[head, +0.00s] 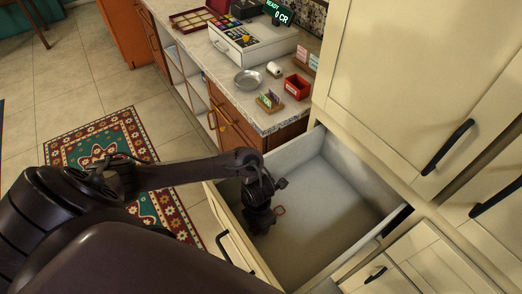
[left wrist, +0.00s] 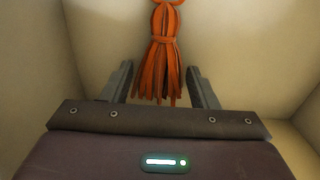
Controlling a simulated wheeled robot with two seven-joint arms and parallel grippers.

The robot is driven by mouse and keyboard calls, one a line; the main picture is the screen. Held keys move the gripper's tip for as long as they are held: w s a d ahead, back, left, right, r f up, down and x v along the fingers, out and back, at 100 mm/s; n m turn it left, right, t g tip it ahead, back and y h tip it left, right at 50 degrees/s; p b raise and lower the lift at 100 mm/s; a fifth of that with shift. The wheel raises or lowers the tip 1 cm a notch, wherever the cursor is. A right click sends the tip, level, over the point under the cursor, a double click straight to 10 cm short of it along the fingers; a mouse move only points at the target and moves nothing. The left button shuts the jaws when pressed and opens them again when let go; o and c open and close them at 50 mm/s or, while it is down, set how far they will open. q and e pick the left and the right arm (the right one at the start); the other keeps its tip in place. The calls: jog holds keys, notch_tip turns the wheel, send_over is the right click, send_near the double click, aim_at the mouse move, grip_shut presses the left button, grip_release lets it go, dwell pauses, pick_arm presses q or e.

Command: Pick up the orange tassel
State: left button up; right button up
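The orange tassel (left wrist: 160,60) shows in the left wrist view, lying at the bottom of the drawer with its strands toward my gripper. In the head view only a small orange loop (head: 279,210) of it shows beside my gripper; the rest is hidden. My left gripper (left wrist: 160,82) is open, with one finger on each side of the strand ends. Whether the fingers touch the tassel I cannot tell. In the head view my left gripper (head: 262,222) points down inside the open drawer (head: 330,200). My right gripper is not in view.
The drawer's walls surround my gripper closely on the left. A counter (head: 268,122) with a cash register (head: 255,42), a metal dish (head: 248,81) and a red box (head: 298,86) stands behind. Cream cabinets (head: 415,80) rise at the right. A patterned rug (head: 100,140) lies on the floor.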

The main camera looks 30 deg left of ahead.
pick_arm(q)
jog(key=c, duration=0.9)
jog(key=shift+o, duration=0.2)
jog(key=shift+r, duration=0.2)
